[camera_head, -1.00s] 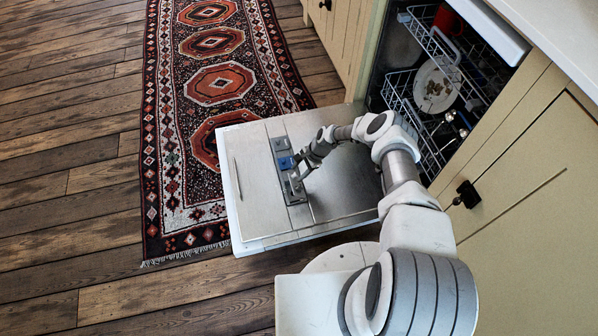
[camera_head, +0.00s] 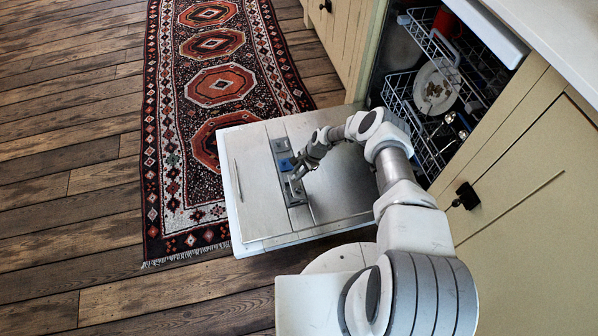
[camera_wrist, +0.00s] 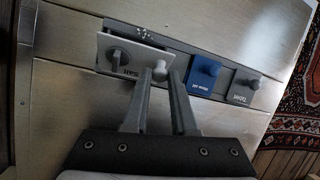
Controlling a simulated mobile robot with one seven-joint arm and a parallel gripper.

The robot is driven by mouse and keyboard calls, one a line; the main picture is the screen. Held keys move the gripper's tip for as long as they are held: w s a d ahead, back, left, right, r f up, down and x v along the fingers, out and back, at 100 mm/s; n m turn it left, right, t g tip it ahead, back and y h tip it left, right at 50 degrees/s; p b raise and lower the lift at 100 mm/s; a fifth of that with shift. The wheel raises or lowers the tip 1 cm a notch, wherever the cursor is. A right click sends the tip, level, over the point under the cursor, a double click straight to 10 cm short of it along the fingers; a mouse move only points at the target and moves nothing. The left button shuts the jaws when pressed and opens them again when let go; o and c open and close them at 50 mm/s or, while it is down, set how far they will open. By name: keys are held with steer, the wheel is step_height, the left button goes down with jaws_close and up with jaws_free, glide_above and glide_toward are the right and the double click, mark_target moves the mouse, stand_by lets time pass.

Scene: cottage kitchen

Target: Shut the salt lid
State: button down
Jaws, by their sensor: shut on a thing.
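The salt lid (camera_wrist: 132,54) is a grey plate with a "Salt" label and a dark oval grip. It sits at the left end of the dispenser strip in the wrist view, its pale edge showing and looking slightly raised and tilted from the strip. My gripper (camera_wrist: 159,76) is shut on a small round knob (camera_wrist: 160,68) at the salt lid's right side. The fingers hide part of the lid's near edge. In the head view my gripper (camera_head: 296,174) is over the near part of the strip, beside the salt lid (camera_head: 296,190).
The blue rinse aid lid (camera_wrist: 204,75) and the grey tablet lid (camera_wrist: 242,90) lie to the right on the strip. The strip is in the open dishwasher door (camera_head: 255,195). Racks with a plate (camera_head: 436,88) stand inside. A patterned rug (camera_head: 215,85) lies beyond the door.

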steer(key=a+h, duration=0.2)
steer(key=h, duration=0.1)
steer(key=shift+s+f+t, duration=0.15)
steer(key=shift+f+t, duration=0.05)
steer(key=shift+t, duration=0.1)
steer(key=a+h, duration=0.1)
steer(key=a+f+h, duration=0.1)
steer(key=h, duration=0.1)
steer(key=shift+s+f+t+h+b, duration=0.2)
steer(key=shift+t+h+b, duration=0.1)
steer(key=shift+b, duration=0.1)
steer(key=shift+a+f+n+h, duration=0.3)
steer(key=shift+h, duration=0.5)
steer(key=shift+s+f+t, duration=0.1)
steer(key=shift+t, duration=0.2)
steer(key=c, duration=0.7)
jaws_free()
steer(key=shift+h, duration=0.3)
steer(key=p+v, duration=0.7)
steer(key=v, duration=1)
steer(key=shift+r, duration=0.2)
